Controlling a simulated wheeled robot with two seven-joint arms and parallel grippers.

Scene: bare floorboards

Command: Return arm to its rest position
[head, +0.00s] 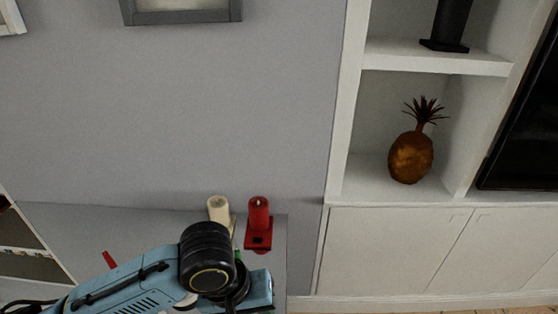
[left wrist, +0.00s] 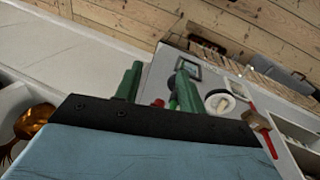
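My left arm comes in from the lower left in the head view, and its wrist hides most of my left gripper there. In the left wrist view the two green fingers of my left gripper (left wrist: 157,85) stand apart, with nothing visibly held between them. In the head view a red candle (head: 259,215) on a red holder and a cream candle (head: 218,209) stand on a grey surface just beyond my wrist. My right gripper is in neither view.
A white shelf unit (head: 392,247) fills the right, with a brown pineapple ornament (head: 410,157) and a black object (head: 449,22) in its niches. A dark screen (head: 527,125) is at the far right. The grey wall (head: 170,110) above the arm is clear below a framed picture.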

